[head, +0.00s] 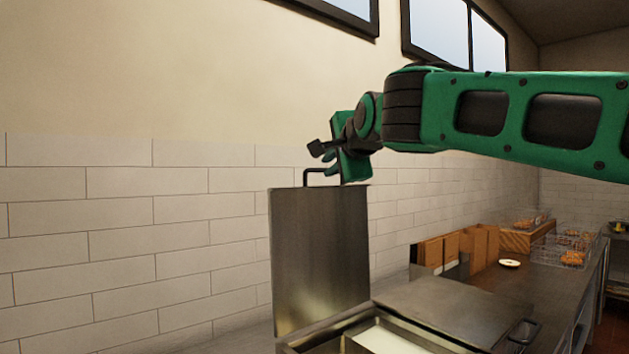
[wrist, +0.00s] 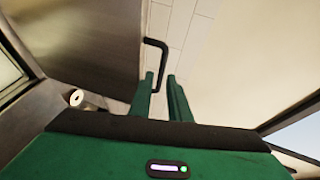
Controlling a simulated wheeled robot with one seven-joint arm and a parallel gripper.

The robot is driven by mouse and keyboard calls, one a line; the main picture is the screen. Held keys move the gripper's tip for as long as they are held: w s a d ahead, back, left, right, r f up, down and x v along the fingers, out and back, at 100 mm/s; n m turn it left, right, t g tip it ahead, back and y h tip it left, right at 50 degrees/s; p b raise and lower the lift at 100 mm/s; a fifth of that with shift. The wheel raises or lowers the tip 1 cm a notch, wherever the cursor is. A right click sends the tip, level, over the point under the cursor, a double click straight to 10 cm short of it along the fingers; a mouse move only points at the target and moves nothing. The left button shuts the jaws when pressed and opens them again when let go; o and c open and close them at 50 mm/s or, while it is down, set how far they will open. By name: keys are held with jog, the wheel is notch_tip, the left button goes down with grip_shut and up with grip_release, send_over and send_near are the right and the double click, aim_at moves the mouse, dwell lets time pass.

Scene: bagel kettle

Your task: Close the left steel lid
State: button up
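The left steel lid (head: 320,260) stands upright, raised above the open kettle basin (head: 385,338). Its black bar handle (head: 308,177) sticks out at the lid's top edge. My gripper (head: 322,158) is above the lid's top edge, close to the handle. In the wrist view the lid (wrist: 85,40) fills the upper left, and its dark bent handle (wrist: 163,55) reaches down to the gap between my fingertips (wrist: 161,82). The fingers are apart. No firm grip on the handle shows, and whether a finger touches it I cannot tell.
A second steel lid (head: 460,308) lies flat to the right, with a handle (head: 524,331) at its front. Wooden boards (head: 455,250), a small plate (head: 509,263) and wire baskets (head: 572,255) stand farther along the counter. A tiled wall (head: 120,230) is behind the raised lid.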

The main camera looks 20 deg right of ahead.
jog(key=x, duration=1)
jog(key=shift+w, duration=0.35)
